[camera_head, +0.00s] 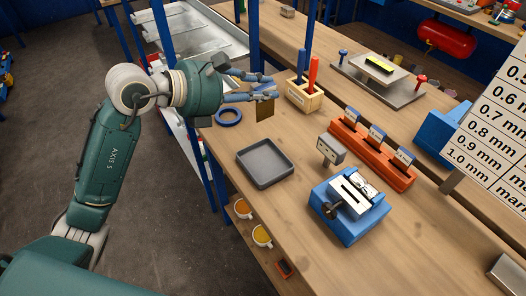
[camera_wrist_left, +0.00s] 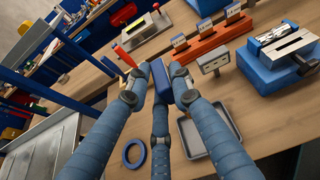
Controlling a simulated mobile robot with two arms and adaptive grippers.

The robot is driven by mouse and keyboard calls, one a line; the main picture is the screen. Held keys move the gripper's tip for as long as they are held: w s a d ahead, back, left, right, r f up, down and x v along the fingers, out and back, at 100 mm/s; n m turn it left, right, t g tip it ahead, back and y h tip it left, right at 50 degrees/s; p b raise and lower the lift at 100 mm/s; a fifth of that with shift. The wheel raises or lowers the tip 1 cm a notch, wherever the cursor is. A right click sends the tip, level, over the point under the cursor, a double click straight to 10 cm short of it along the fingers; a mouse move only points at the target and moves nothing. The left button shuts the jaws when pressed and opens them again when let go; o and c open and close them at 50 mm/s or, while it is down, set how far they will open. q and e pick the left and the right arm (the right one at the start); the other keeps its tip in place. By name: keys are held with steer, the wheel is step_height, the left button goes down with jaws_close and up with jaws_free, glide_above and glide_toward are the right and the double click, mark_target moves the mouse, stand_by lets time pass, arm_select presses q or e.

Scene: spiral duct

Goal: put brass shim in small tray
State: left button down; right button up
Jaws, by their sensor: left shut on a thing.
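My left gripper (camera_head: 264,88) is shut on the brass shim (camera_head: 264,108), a small flat brownish-gold plate that hangs down from its fingertips. It holds the shim over the bench, beyond the small tray in the head view. The small tray (camera_head: 265,163) is a shallow grey square tray on the wooden bench and looks empty. In the left wrist view, the tray (camera_wrist_left: 187,146) is partly hidden behind a finger. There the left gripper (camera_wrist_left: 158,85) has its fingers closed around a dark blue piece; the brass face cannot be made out. My right gripper is not in view.
A blue ring (camera_head: 229,116) lies near the bench edge. A wooden holder (camera_head: 304,95) with blue and red handles stands right of the gripper. A blue vise (camera_head: 348,208) and an orange rack (camera_head: 372,155) stand right of the tray. Bare bench lies between ring and tray.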

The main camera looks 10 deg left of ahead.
arm_select(q)
step_height(320, 180, down, 17)
steer(key=shift+f+p, duration=0.1)
steer(key=shift+p, duration=0.95)
steer(key=shift+f, duration=0.15)
steer(key=shift+f, duration=0.2)
steer(key=c, duration=1.7)
jaws_free()
steer(key=shift+o, duration=0.8)
steer(key=shift+r, duration=0.15)
